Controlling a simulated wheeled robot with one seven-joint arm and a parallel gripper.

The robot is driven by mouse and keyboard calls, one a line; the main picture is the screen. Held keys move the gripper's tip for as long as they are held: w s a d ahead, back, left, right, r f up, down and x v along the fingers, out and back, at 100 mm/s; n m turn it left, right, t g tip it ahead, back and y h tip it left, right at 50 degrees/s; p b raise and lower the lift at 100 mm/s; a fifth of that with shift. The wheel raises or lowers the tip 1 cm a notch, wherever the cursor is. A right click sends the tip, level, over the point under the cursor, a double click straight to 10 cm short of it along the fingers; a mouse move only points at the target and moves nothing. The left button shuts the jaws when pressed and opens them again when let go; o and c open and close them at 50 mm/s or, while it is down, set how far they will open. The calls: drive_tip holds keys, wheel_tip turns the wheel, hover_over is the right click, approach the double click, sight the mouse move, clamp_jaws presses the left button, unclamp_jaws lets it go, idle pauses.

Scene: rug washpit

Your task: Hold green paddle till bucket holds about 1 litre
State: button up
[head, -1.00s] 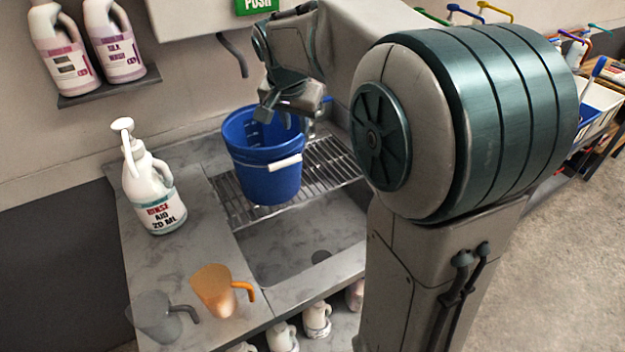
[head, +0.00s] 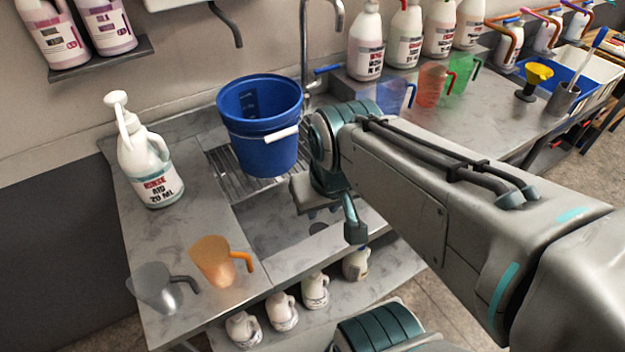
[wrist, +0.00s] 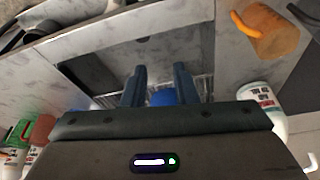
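The blue bucket (head: 262,150) stands upright on the metal grate over the sink, below and a little right of the dark spout (head: 228,24). Its near wall hides the bottom, so I cannot tell how much liquid is inside. No stream shows from the spout. The green paddle is out of view in both current frames. My gripper (head: 330,212) is in front of and right of the bucket, over the sink's front edge, apart from it. In the wrist view its two fingers (wrist: 160,85) are spread with nothing between them; a bit of the bucket (wrist: 162,97) shows beyond.
A rinse aid bottle (head: 150,165), an orange jug (head: 215,262) and a grey jug (head: 155,288) stand on the left counter. A tap (head: 306,50) rises behind the bucket. Several bottles and coloured jugs fill the right counter. Small white jugs line the lower shelf.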

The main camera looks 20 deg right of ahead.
clamp_jaws()
drive_tip(key=w+d+r+m+t+y+b, duration=0.1)
drive_tip(key=w+r+m+t, duration=0.4)
drive_tip(key=w+r, duration=0.9)
drive_tip(key=w+d+r+m+t+y+b, duration=0.1)
drive_tip(key=w+d+r+m+t+b, duration=0.2)
drive_tip(key=w+r+m, duration=0.8)
drive_tip(key=shift+w+d+r+t+y+b, duration=0.3)
drive_tip(key=shift+w+r+t+b, duration=1.45)
drive_tip(key=shift+w, duration=1.8)
drive_tip(key=shift+a+r+g+p, duration=0.1)
drive_tip(key=shift+r+g+p, duration=0.15)
drive_tip(key=shift+r+p, duration=0.1)
